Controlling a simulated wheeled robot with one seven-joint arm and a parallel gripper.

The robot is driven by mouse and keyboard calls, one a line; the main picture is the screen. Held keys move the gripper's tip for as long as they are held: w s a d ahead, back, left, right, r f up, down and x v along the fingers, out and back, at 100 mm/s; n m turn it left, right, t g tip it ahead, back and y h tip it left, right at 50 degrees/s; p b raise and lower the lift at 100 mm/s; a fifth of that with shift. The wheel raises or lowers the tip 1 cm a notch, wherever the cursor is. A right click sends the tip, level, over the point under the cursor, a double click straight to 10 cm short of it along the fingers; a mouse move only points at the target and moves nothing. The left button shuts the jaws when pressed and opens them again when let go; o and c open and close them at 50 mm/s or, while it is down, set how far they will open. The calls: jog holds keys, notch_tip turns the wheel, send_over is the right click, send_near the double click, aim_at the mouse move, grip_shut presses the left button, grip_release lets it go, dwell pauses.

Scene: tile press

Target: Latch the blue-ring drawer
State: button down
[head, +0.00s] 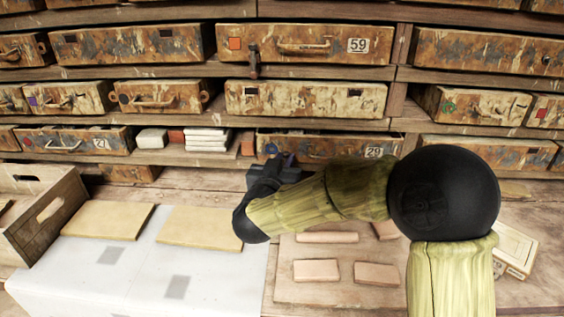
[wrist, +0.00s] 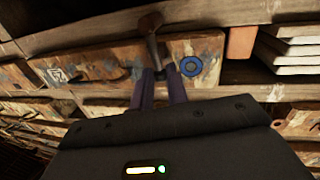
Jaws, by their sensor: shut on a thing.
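The blue-ring drawer (head: 325,144) is a rusty, paint-worn drawer front labelled 29, in the lower row of the head view. Its blue ring mark (wrist: 191,67) shows clearly in the wrist view. A brown metal latch (wrist: 151,30) with a rounded end lies across the drawer front beside the ring. My gripper (wrist: 158,88) is shut on this latch, its two dark fingers on either side of it. In the head view my gripper (head: 280,163) is at the drawer's left end and hides the latch there. Whether the drawer is fully flush cannot be told.
White tiles (head: 207,139) are stacked left of the drawer. Drawer 59 (head: 305,45) above has its own hanging latch (head: 254,62). A wooden crate (head: 42,212), tan slabs (head: 108,220) and a board with clay tiles (head: 302,291) occupy the worktop below my arm.

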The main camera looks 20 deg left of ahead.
jog(key=shift+w+d+m, duration=0.2)
jog(key=shift+d+m, duration=0.15)
jog(key=shift+m, duration=0.15)
jog(key=c, duration=1.5)
grip_release()
jog(key=shift+w+d, duration=0.15)
jog(key=shift+w, duration=0.05)
jog(key=shift+s+a, duration=0.35)
jog(key=s, duration=1.7)
jog(key=shift+d+r, duration=0.25)
jog(key=shift+d, duration=0.15)
